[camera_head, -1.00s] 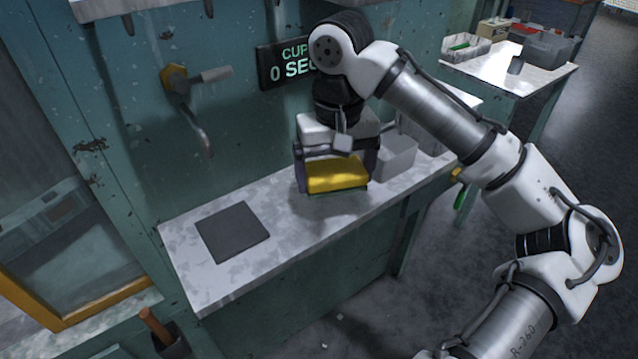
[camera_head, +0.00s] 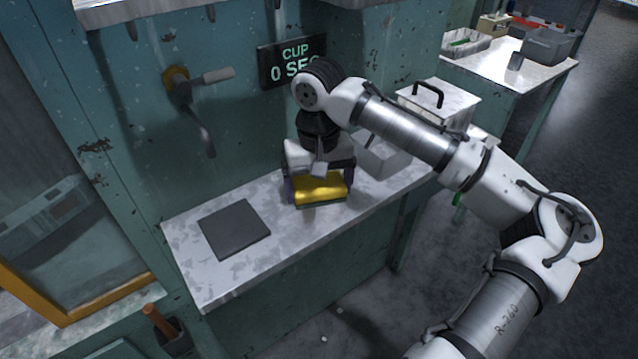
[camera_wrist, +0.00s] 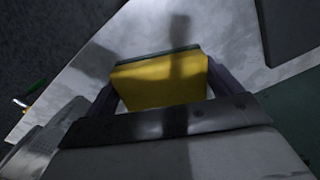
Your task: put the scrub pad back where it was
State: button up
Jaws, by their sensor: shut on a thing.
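The scrub pad (camera_head: 320,190) is a yellow block with a green layer along its lower edge. My gripper (camera_head: 319,187) is shut on it, one finger at each side. In the head view the pad is low over the light grey counter, right of the dark square mat (camera_head: 234,229). I cannot tell whether its underside touches the counter. In the wrist view the yellow pad (camera_wrist: 162,82) sits between the fingers, with a dark green strip at its far edge, over the counter (camera_wrist: 215,30).
A grey bin (camera_head: 383,158) stands on the counter just right of my gripper. A lidded box with a black handle (camera_head: 438,100) is behind my arm. A wall tap (camera_head: 200,115) hangs at the left. The counter's front left (camera_head: 215,280) is bare.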

aim_at(319, 184)
jog(key=shift+f, duration=0.15)
jog(key=o, duration=0.7)
jog(key=shift+r, duration=3.95)
